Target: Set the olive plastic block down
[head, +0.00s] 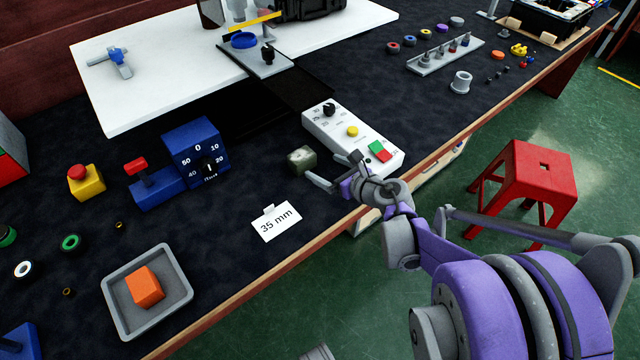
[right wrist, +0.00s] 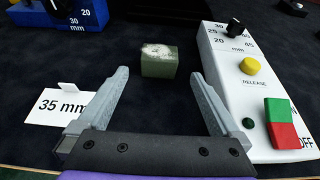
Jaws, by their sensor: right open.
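The olive block (head: 301,160) rests on the dark mat, left of the white control box. Its top has a pale, whitish patch. It also shows in the right wrist view (right wrist: 158,61), just beyond the fingertips. My right gripper (head: 334,170) is open and empty, with its fingers apart and pointing toward the block. In the right wrist view the gripper (right wrist: 158,78) has a clear gap between it and the block. My left gripper is not in view.
The white control box (head: 340,132) with knob and buttons stands close on the right. A 35 mm card (head: 276,222) stands in front. A blue dial device (head: 190,153) is to the left. A grey tray (head: 117,292) holds an orange block (head: 145,286). A red stool (head: 536,175) stands on the floor.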

